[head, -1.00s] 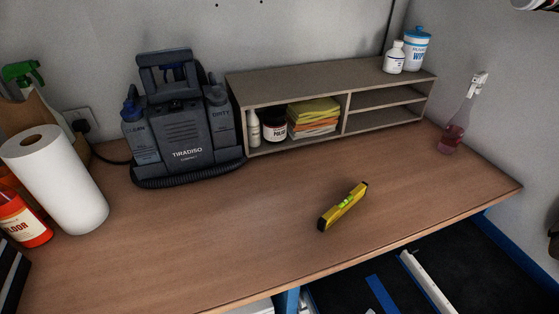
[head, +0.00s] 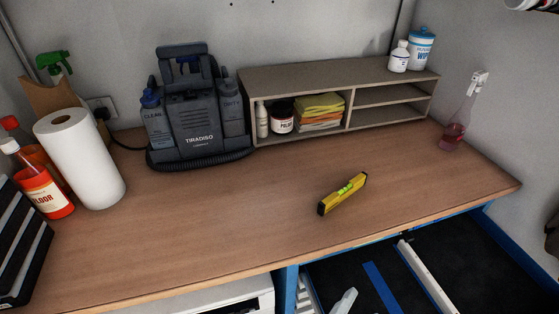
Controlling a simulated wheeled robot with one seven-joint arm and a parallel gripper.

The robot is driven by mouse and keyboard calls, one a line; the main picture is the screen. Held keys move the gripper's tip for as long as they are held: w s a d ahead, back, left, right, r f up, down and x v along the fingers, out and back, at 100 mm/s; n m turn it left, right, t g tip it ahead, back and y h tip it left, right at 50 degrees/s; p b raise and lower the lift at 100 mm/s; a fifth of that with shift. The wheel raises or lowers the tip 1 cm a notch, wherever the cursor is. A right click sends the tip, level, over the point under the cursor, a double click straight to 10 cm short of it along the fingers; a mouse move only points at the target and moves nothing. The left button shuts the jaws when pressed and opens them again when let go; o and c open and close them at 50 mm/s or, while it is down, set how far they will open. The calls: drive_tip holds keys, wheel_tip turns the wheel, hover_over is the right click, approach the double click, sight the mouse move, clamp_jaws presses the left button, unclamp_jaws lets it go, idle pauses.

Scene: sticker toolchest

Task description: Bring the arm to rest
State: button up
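My gripper and arm do not show in the head view. The wooden workbench (head: 230,215) fills the middle of the view. A yellow spirit level (head: 342,193) lies flat on it, right of the middle and apart from everything else.
A dark TIRADISO machine (head: 195,115) and a grey-brown shelf unit (head: 350,78) stand along the wall. A paper roll (head: 80,160), an orange floor-cleaner bottle (head: 42,190) and dark binders (head: 22,250) stand at left. A spray bottle (head: 458,120) stands at right. The bench's front middle is clear.

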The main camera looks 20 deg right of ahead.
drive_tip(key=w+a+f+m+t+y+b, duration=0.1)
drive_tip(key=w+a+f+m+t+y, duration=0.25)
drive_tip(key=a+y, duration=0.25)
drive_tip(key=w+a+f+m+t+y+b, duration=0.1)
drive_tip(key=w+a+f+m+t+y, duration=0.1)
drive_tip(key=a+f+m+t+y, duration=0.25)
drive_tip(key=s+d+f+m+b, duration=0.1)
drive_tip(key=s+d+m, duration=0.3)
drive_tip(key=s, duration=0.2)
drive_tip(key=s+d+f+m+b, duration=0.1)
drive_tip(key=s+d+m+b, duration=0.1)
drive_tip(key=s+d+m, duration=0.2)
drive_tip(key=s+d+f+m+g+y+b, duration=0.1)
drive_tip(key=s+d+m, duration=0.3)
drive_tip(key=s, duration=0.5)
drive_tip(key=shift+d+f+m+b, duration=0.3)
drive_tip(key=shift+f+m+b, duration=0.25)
drive_tip(key=shift+b, duration=0.2)
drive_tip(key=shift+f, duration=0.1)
